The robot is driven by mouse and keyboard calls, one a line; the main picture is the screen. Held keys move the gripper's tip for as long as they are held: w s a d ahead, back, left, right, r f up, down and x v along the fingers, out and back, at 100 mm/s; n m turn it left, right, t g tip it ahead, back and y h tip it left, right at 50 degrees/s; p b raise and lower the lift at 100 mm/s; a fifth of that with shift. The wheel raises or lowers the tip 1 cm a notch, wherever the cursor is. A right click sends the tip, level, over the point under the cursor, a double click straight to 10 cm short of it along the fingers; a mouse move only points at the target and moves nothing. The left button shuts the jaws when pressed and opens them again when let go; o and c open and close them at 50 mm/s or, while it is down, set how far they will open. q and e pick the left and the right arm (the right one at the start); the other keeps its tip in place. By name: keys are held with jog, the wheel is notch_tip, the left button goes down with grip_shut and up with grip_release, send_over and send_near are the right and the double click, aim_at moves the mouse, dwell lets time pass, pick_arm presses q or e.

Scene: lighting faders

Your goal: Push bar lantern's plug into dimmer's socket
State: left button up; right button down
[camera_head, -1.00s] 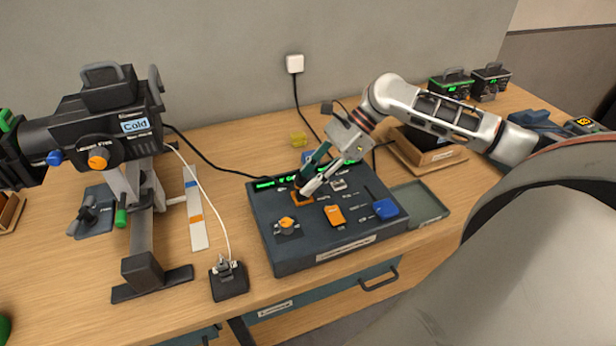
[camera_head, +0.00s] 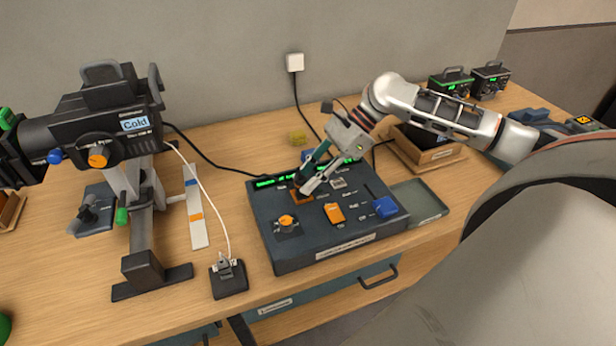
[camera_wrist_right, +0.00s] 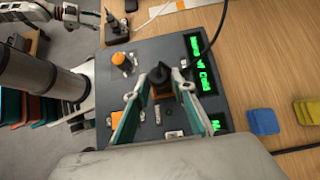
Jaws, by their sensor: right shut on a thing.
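The black bar lantern (camera_head: 80,125), labelled Cold, stands on its stand at the left. Its black cable (camera_head: 215,162) runs to the dark dimmer box (camera_head: 345,246). My right gripper (camera_head: 303,186) is over the dimmer's back left part, its fingers closed on a black plug (camera_wrist_right: 161,76). The plug stands upright between the fingertips, right at the orange socket (camera_head: 300,197). The socket also shows in the wrist view (camera_wrist_right: 162,95). Fingers and plug partly hide it, so I cannot tell how deep the plug sits.
The dimmer has an orange knob (camera_head: 286,221), an orange switch (camera_head: 334,213) and a blue block (camera_head: 385,208) on top. A small black socket block with a white cable (camera_head: 229,279) stands left of it. A green tray (camera_head: 422,203) lies to the right.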

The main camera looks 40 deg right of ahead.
jog(key=shift+s+f, duration=0.15)
jog(key=shift+f, duration=0.1)
jog(key=c, duration=1.6)
grip_release()
jog(key=shift+r, duration=0.1)
jog(key=v, duration=1.2)
